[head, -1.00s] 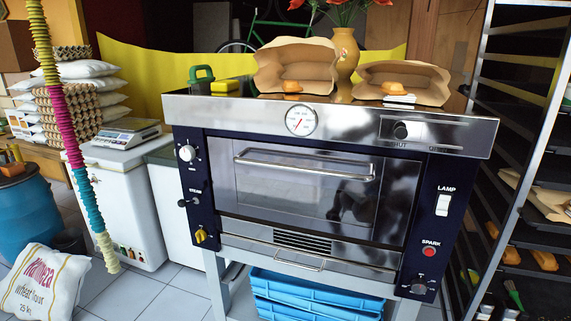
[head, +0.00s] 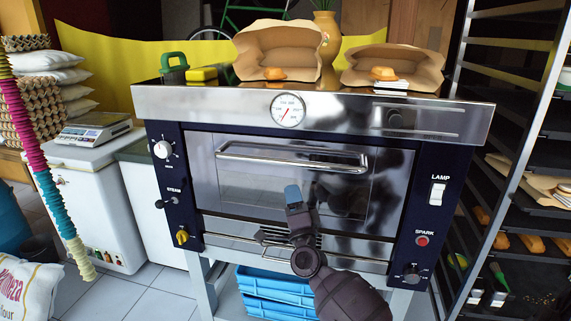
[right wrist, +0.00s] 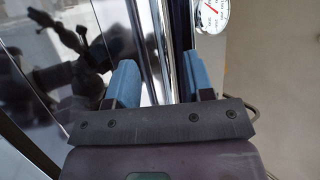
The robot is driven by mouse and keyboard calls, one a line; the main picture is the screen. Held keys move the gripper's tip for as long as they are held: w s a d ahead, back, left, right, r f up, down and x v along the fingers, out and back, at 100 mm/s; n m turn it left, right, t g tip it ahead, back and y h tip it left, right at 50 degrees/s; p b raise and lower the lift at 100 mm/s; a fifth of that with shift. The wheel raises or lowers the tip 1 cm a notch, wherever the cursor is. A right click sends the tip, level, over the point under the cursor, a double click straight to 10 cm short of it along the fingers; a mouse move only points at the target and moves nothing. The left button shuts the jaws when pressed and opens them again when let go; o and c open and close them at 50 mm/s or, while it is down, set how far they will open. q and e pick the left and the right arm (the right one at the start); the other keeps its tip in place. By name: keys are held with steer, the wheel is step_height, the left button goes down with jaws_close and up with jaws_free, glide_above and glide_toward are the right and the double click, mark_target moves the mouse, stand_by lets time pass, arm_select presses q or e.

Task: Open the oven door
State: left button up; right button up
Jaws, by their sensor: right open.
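The oven (head: 400,190) has a shut glass-fronted door (head: 240,185) with a horizontal steel handle (head: 290,158) near its top. My right gripper (head: 293,194) is in front of the door, just below the handle in the head view. In the right wrist view the blue fingers of this gripper (right wrist: 158,78) are apart with nothing held. Bright steel bars, likely including the handle (right wrist: 165,45), run through the gap between them in the picture. I cannot tell whether the handle is between the fingers or beyond them. My left gripper is out of view.
Paper bags with bread (head: 280,50) and a vase (head: 328,38) stand on the oven. A tray rack (head: 520,60) is close on the right. A white chest with a scale (head: 95,128) stands left. Blue crates (head: 275,285) sit below the oven.

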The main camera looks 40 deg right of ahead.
mark_target(286, 163)
steer(key=x, duration=1.1)
jaws_close()
